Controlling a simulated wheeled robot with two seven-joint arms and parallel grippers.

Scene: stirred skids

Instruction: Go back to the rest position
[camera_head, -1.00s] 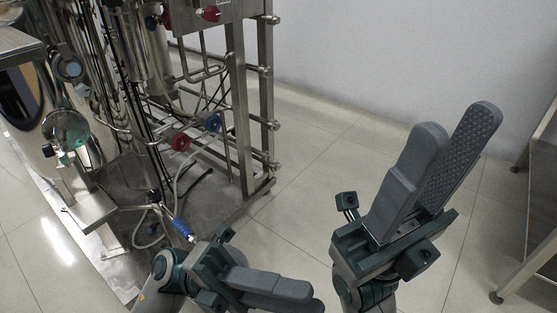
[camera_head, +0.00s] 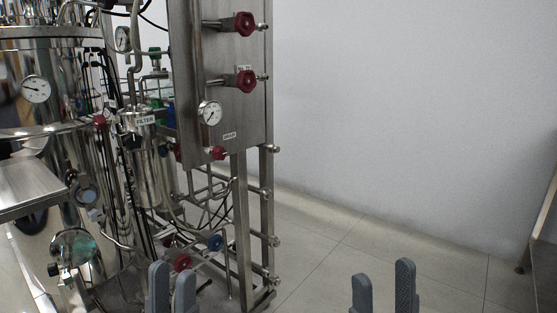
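My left gripper (camera_head: 171,288) shows at the bottom edge, left of centre, with its two grey fingers pointing up and a narrow gap between them. My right gripper (camera_head: 383,291) shows at the bottom edge, right of centre, with its two fingers clearly apart and nothing between them. Only the finger ends are in view; the gripper bodies and arms are below the picture. The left fingers overlap the lower part of the steel skid (camera_head: 239,230) in the picture; I cannot tell how far apart they are in depth.
The skid carries red valve knobs (camera_head: 246,81), a pressure gauge (camera_head: 210,113) and a filter housing (camera_head: 144,160). A steel tank (camera_head: 50,75) stands at the left with a metal platform (camera_head: 30,185) before it. The tiled floor (camera_head: 400,262) at right is clear. A metal frame (camera_head: 546,225) stands at the right edge.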

